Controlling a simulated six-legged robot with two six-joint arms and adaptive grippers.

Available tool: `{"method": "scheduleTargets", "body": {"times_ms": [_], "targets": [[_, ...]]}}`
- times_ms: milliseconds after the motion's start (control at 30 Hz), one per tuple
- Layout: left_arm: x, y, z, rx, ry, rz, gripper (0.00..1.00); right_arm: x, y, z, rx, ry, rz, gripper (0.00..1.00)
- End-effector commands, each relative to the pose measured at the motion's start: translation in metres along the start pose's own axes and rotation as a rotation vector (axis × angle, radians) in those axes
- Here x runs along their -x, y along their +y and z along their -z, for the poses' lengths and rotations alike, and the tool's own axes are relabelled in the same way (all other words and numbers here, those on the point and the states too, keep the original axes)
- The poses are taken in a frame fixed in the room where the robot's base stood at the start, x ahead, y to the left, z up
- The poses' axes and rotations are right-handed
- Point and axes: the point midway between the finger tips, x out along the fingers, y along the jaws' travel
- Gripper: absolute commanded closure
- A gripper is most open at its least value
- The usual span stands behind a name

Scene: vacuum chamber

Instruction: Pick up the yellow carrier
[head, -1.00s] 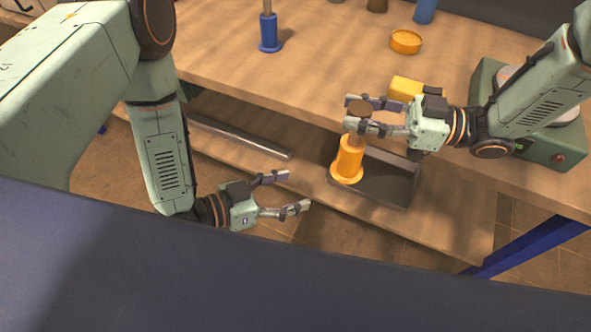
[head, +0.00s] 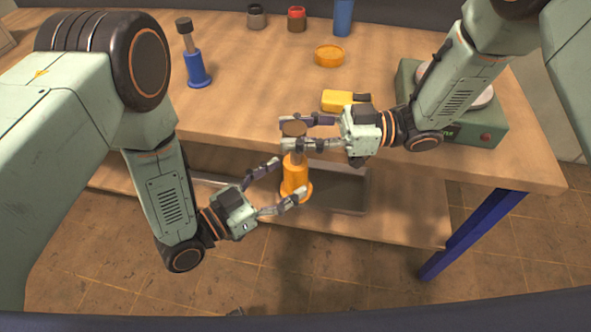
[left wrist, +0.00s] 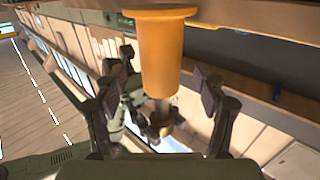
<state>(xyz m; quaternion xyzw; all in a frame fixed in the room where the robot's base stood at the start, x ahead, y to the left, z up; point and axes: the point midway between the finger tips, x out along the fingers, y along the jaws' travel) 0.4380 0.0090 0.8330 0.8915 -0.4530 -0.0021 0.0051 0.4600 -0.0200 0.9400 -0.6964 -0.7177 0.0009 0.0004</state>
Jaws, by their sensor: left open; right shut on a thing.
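The yellow carrier (head: 294,173) is an orange-yellow cylinder with a wide flange at its bottom and a brown knob on a thin stem at its top. It is held about upright in front of the bench edge. My right gripper (head: 286,134) is shut on its stem just below the knob. My left gripper (head: 287,181) is open, with its fingers at either side of the carrier's lower body. In the left wrist view the carrier (left wrist: 160,55) appears flange up, its stem end between the open fingers (left wrist: 160,97). Contact with the left fingers cannot be told.
On the wooden bench (head: 250,100) stand a blue carrier (head: 196,67), a yellow block (head: 340,101), an orange dish (head: 329,56), jars and a green device (head: 480,130). A grey tray (head: 345,195) lies on the shelf below. A blue leg (head: 472,235) stands right.

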Motion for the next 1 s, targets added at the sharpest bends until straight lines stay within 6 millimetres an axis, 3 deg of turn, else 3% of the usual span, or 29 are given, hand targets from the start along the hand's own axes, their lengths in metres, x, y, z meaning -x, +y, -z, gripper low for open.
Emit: {"method": "scheduleTargets", "body": {"times_ms": [233, 633, 1000], "targets": [[-0.029, 0.001, 0.0, -0.001, 0.0, -0.002, 0.29, 0.0, 0.0, 0.001, 0.002, 0.003, 0.0, 1.0], [-0.036, 0.0, 0.0, 0.001, -0.001, 0.0, 0.29, 0.0, 0.0, 0.001, 0.002, 0.003, 0.0, 1.0], [-0.036, 0.0, 0.0, 0.001, -0.001, 0.0, 0.59, 0.0, 0.0, 0.001, 0.002, 0.003, 0.0, 1.0]]}}
